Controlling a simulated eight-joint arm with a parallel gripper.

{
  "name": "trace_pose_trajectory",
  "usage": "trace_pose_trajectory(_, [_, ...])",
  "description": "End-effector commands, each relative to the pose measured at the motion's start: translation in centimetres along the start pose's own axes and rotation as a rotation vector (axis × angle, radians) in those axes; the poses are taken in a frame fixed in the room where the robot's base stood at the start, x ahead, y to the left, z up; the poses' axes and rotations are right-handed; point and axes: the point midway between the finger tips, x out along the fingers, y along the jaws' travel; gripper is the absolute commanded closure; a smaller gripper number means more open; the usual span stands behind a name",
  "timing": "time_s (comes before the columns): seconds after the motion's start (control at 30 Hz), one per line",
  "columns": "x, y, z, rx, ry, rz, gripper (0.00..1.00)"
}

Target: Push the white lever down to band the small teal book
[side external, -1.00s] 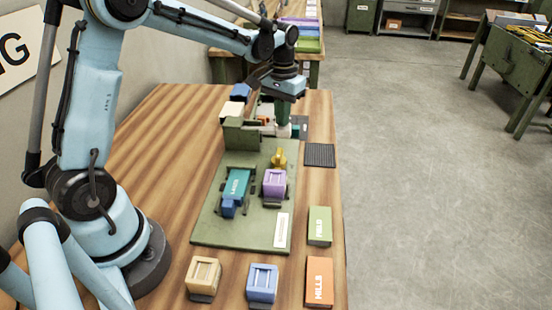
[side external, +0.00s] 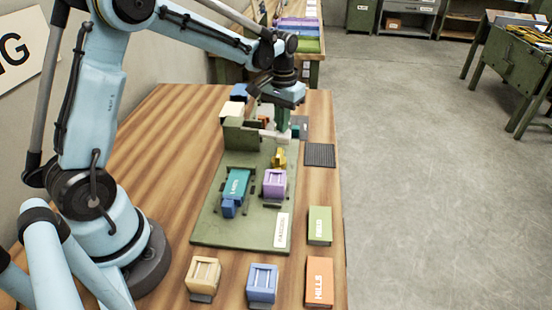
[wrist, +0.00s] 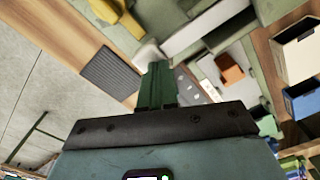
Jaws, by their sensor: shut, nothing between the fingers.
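The small teal book (side external: 237,183) lies in a dark holder on the green banding board (side external: 208,228), with a blue block against its near end. The white lever (side external: 270,134) sticks out to the right beside the upright green housing at the board's far end. It shows as a pale end in the wrist view (wrist: 150,54). My gripper (side external: 283,128), with green fingers, is shut and empty. It points down at the lever's outer end; the fingertips look to be touching or very close to it. The wrist view shows the closed fingertips (wrist: 157,66) beside the lever end.
A purple block (side external: 275,183) and a yellow part (side external: 279,157) are on the board. A dark ribbed pad (side external: 320,155) lies to its right. Green (side external: 320,225) and orange (side external: 319,282) books, and tan (side external: 203,274) and blue (side external: 262,282) blocks, stand in front.

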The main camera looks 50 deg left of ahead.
Motion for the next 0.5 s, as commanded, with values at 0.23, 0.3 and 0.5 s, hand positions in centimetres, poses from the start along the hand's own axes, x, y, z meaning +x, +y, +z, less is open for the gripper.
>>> trace_pose_trajectory(0.23, [0.49,-0.01,0.04,0.0,-0.002,0.0,1.0])
trace_pose_trajectory(0.3, [0.61,-0.01,0.04,0.0,-0.002,0.0,1.0])
trace_pose_trajectory(0.5, [0.99,-0.01,0.02,0.0,-0.002,0.0,1.0])
